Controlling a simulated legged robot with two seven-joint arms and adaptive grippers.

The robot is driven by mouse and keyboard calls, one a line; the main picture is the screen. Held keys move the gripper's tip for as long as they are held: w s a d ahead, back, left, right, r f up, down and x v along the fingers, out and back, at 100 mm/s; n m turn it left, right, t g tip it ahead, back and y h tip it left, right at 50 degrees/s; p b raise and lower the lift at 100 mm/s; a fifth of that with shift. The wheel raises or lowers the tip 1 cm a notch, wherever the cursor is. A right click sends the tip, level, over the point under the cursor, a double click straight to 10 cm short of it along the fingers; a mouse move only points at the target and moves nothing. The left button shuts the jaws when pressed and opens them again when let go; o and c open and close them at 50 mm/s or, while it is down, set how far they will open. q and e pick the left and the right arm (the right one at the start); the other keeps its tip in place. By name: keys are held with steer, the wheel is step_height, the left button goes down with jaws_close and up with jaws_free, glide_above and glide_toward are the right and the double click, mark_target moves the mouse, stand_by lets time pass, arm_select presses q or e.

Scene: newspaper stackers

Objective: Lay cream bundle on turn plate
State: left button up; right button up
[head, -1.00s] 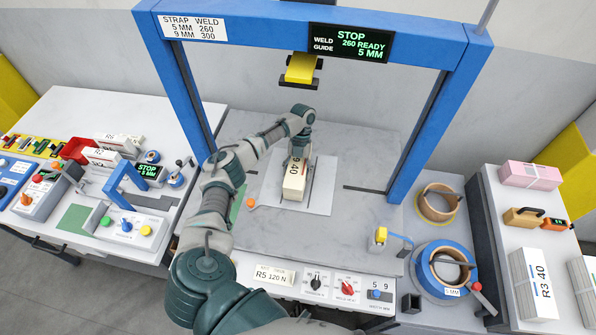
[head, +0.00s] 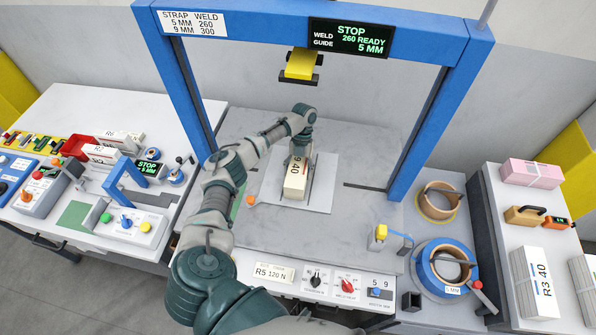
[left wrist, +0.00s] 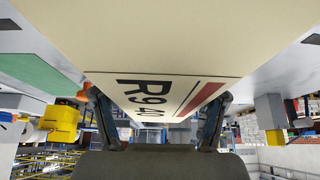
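The cream bundle (head: 294,187), marked R9 40, is on or just above the pale turn plate (head: 322,194) under the blue frame. Any small gap beneath it cannot be told. My left gripper (head: 299,157) is at the bundle's far end. In the left wrist view the bundle (left wrist: 165,40) fills the top middle, and my left gripper's fingers (left wrist: 158,98) lie against its two sides, shut on it. My right gripper is not in view.
The blue frame (head: 428,125) stands around the plate, with a yellow weld head (head: 300,66) above. An orange knob (head: 250,200) is left of the plate. Strap reels (head: 443,268) and a side table with bundles (head: 536,283) stand right; a control bench (head: 62,117) stands left.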

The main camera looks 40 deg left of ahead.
arm_select(q)
steer(key=o, duration=0.4)
steer(key=shift+d+r, duration=0.15)
steer(key=shift+d, duration=0.3)
steer(key=v, duration=1.1)
steer(key=shift+w+r, duration=0.25)
steer(key=shift+r, duration=0.25)
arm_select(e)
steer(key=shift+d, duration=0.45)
